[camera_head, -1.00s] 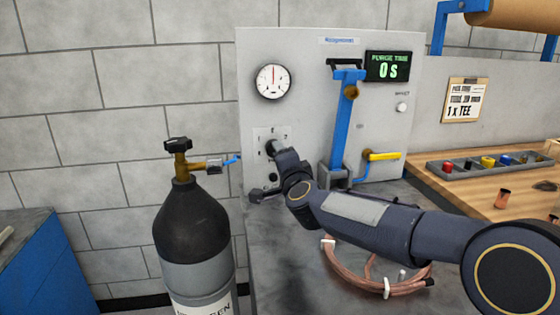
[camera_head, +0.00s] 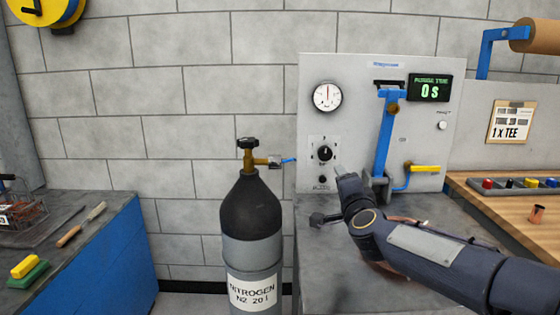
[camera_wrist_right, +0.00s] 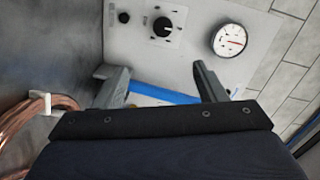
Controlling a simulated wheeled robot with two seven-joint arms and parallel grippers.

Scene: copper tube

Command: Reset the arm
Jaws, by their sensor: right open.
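My right arm (camera_head: 430,245) reaches in from the right over the grey bench. Its gripper (camera_head: 341,172) is in front of the panel, low and to the right of the black knob (camera_head: 324,153). In the right wrist view the gripper (camera_wrist_right: 161,80) has its two fingers spread and nothing held between them. The knob (camera_wrist_right: 163,27) shows beyond the fingertips, apart from them. A blue strip (camera_wrist_right: 160,94) shows behind the gap between the fingers. My left gripper is in neither view.
A nitrogen cylinder (camera_head: 251,230) stands left of the bench. The panel (camera_head: 350,75) carries a gauge (camera_head: 327,96), a blue lever (camera_head: 383,135) and a yellow handle (camera_head: 425,169). Copper tubing (camera_wrist_right: 55,105) lies beside the gripper. A blue cabinet (camera_head: 115,245) stands far left.

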